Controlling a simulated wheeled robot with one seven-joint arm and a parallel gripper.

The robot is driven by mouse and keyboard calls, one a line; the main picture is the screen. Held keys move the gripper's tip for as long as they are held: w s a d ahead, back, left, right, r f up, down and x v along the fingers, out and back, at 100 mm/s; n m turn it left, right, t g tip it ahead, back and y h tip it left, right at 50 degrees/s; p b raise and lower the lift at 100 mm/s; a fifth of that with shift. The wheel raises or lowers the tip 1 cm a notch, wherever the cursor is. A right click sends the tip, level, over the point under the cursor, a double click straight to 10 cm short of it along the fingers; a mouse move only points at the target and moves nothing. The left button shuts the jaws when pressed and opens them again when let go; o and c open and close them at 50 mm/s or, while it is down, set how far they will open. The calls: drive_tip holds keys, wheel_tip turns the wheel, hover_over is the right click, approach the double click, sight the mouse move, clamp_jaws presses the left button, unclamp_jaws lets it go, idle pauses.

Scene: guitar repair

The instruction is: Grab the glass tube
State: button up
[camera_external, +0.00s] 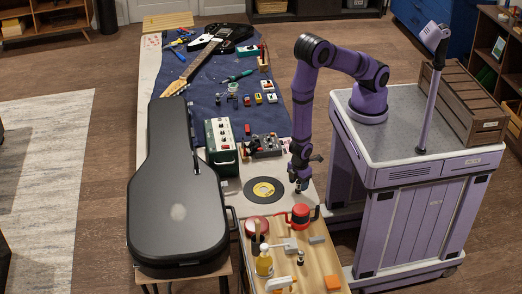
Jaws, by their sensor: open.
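My gripper (300,186) points down at the right edge of the workbench, just right of a black record with a yellow label (264,189). It is open. The fingertips are small and dark in this view, and I cannot tell what lies between or under them. I cannot make out a glass tube for certain. Some small, pale or clear items stand on the blue mat, among them a little container (233,87), too small to identify. My arm may hide part of the bench's right edge.
A black guitar case (178,190) covers the bench's left front. A green amplifier (220,145) and a grey device with knobs (262,146) stand behind the record. In front are a red pot (300,215), a yellow bottle (264,262) and small items. A guitar (210,42) lies on the blue mat (205,98).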

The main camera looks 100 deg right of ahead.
drive_tip(key=shift+f, duration=1.25)
drive_tip(key=c, duration=0.8)
drive_tip(key=shift+c, duration=0.2)
drive_tip(key=shift+r, duration=0.15)
